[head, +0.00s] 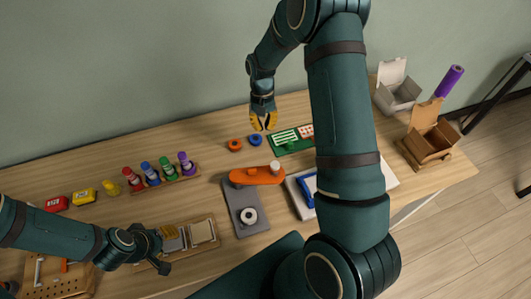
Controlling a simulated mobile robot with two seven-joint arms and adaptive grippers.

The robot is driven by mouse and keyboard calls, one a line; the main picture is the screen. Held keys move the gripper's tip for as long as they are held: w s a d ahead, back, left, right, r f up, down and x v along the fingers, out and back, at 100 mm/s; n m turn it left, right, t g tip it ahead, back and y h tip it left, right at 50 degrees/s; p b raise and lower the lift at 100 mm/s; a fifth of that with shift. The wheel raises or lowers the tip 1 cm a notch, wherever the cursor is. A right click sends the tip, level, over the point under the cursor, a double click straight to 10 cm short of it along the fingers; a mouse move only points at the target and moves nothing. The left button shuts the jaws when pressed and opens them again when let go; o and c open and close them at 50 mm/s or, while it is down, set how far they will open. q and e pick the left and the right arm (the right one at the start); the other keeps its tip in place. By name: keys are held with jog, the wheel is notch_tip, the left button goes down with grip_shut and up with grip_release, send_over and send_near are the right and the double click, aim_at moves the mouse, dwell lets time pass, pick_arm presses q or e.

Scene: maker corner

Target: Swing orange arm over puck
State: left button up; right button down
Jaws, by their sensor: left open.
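The orange arm (257,176) lies across the far end of a grey plate (235,198), its right end reaching past the plate's right edge. The puck, a white ring with a dark centre (248,215), sits on the near part of the plate, apart from the orange arm. My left gripper (167,248) is open and low at the left, over or beside a shallow wooden tray, well left of the puck. My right gripper (263,121) is above the back of the table, beyond the orange arm. Its fingers are too small to judge.
Several coloured bottles (150,173) stand in a wooden rack at the left. Orange (234,145) and blue (255,139) rings and a green board (290,140) lie behind the orange arm. My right arm hides much of the table's right part. Open boxes (430,142) are at the right.

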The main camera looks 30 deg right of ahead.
aim_at(257, 174)
jog(key=x, duration=0.9)
jog(key=shift+f, duration=0.3)
jog(key=s, duration=0.1)
jog(key=s+a, duration=0.1)
jog(key=shift+s+a+f, duration=0.15)
jog(key=shift+s+f, duration=0.05)
jog(key=shift+s, duration=0.1)
jog(key=shift+s+a, duration=0.25)
jog(key=shift+s, duration=0.3)
